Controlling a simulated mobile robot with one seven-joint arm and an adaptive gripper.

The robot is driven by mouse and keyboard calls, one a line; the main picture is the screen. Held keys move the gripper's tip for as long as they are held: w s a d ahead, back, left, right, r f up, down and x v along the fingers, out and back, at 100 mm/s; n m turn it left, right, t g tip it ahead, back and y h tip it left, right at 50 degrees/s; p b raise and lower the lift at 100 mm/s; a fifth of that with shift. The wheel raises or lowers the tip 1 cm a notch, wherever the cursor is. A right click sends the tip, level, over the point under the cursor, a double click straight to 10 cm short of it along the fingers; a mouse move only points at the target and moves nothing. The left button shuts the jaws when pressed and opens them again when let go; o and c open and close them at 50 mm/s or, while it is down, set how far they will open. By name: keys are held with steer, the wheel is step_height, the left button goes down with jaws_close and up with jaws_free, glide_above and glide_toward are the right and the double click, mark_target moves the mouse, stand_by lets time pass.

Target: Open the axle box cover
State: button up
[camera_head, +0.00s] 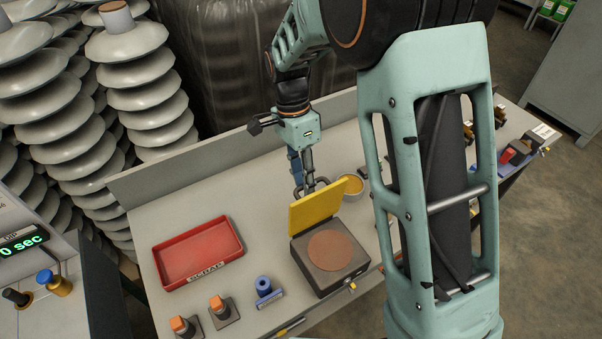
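The axle box (331,277) is a dark grey box on the bench, with a round brown disc on its top face. Its yellow cover (318,209) stands raised at the box's far edge, tilted up from the top, so the brown disc is uncovered. My gripper (310,186) is just behind the cover's upper edge, pointing down. The cover partly hides the fingertips, so I cannot tell whether they touch it or how far apart they are.
A red tray marked SCRAP (198,251) lies left of the box. Two orange-topped blocks (219,305) and a blue part (264,288) stand at the front left. A round container with yellow contents (352,186) is behind right. Insulator stacks (140,80) rise beyond the bench.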

steer(key=shift+r, duration=0.25)
steer(key=v, duration=1.2)
steer(key=shift+s, duration=0.15)
steer(key=shift+c, duration=0.2)
